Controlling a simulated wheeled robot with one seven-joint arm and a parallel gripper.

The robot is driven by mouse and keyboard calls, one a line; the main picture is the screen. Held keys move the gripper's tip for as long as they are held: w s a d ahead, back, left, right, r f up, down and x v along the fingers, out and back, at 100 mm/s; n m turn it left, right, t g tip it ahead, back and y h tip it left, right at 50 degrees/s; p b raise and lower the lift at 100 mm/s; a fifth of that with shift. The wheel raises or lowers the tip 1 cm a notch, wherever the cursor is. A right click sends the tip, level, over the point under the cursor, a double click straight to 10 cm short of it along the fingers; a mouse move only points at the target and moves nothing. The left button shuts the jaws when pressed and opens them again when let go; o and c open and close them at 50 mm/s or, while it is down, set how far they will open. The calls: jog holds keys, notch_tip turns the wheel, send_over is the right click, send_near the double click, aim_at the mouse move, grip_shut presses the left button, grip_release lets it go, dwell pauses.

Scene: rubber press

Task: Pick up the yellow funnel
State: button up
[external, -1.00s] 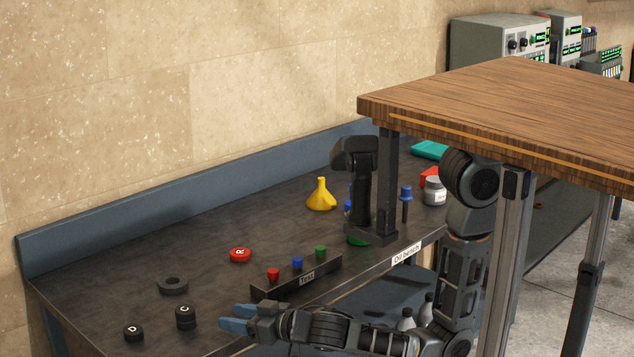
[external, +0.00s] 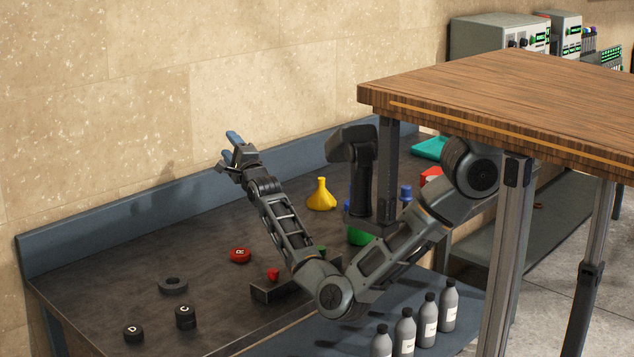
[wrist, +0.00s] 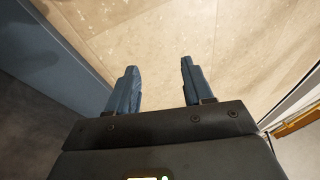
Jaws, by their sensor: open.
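The yellow funnel (external: 321,196) stands on the dark bench with its narrow spout up, toward the back and right of my forearm in the external view. My gripper (external: 230,147) is raised above the bench, up and to the left of the funnel in the picture, and well apart from it. Its blue fingers point up toward the wall. In the wrist view my gripper (wrist: 158,85) is open, with nothing between the fingers but the beige wall behind. The funnel does not show in the wrist view.
A red round piece (external: 240,255), a dark ring (external: 173,285) and black pucks (external: 186,316) lie on the bench's left part. A black stand (external: 361,180) rises right of the funnel. Several grey bottles (external: 427,318) stand at the front. A wooden tabletop (external: 520,110) overhangs at right.

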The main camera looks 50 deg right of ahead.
jog(key=d+f+m+g+h, duration=0.15)
jog(key=d+m+h, duration=0.25)
jog(key=d+m, duration=0.4)
jog(key=m+g+h+p, duration=0.1)
jog(key=m+g+h, duration=0.5)
jog(key=m+g, duration=0.85)
send_near(321, 185)
jog(key=d+m+t, duration=0.1)
jog(key=d+f+m+t, duration=0.1)
jog(key=d+m+t, duration=0.1)
jog(key=shift+w+d+f+t, duration=0.15)
jog(key=shift+d+f+t, duration=0.1)
jog(key=shift+f+t, duration=0.05)
jog(key=shift+d+f+h, duration=0.1)
jog(key=shift+d+h, duration=0.15)
jog(key=shift+h, duration=0.05)
jog(key=p+x, duration=0.1)
jog(key=x, duration=0.4)
jog(key=shift+d+p, duration=0.4)
jog(key=shift+w+d, duration=0.4)
jog(key=shift+d, duration=0.15)
grip_shut()
